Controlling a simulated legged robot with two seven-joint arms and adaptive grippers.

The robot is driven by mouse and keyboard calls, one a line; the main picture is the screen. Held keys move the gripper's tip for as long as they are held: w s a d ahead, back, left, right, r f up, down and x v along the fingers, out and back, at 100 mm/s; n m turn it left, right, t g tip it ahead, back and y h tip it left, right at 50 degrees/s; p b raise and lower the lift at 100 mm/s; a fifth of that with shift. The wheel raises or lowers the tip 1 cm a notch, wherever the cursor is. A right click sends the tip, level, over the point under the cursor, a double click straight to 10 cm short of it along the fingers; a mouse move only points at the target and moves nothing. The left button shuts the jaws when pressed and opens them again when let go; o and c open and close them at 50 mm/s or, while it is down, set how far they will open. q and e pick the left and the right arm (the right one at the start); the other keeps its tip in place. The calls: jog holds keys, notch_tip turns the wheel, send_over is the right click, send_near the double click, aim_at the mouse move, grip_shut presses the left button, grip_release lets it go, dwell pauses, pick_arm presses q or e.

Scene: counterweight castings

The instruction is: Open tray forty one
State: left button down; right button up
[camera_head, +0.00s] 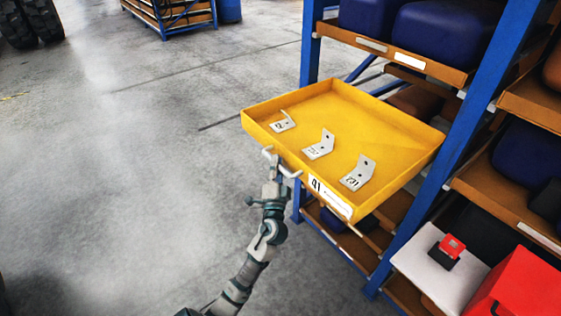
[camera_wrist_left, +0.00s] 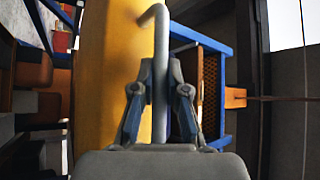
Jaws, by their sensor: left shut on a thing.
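The yellow tray (camera_head: 395,135) stands far out from the blue rack, and its label reads 41. Three pale angled brackets lie in it: one at the back left (camera_head: 284,122), one in the middle (camera_head: 320,145) and one at the front right (camera_head: 358,173). My left gripper (camera_head: 272,186) is at the tray's front left side, shut on the grey handle (camera_head: 290,173). In the left wrist view the handle (camera_wrist_left: 161,40) runs between the fingers (camera_wrist_left: 160,92), with the yellow tray front (camera_wrist_left: 105,70) behind it. My right gripper is in neither view.
The rack's blue upright (camera_head: 435,190) stands right of the tray. Other shelves hold dark blue castings (camera_head: 450,32). A red box (camera_head: 520,292) and a white surface (camera_head: 438,278) with a small red and black thing are at lower right.

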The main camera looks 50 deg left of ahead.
pick_arm(q)
jog(key=shift+s+f, duration=0.1)
jog(key=shift+f, duration=0.2)
jog(key=c, duration=1.4)
grip_release()
jog(key=shift+o, duration=1.1)
jog(key=shift+r, duration=0.1)
jog(key=v, duration=1.2)
jog(key=shift+a, duration=0.1)
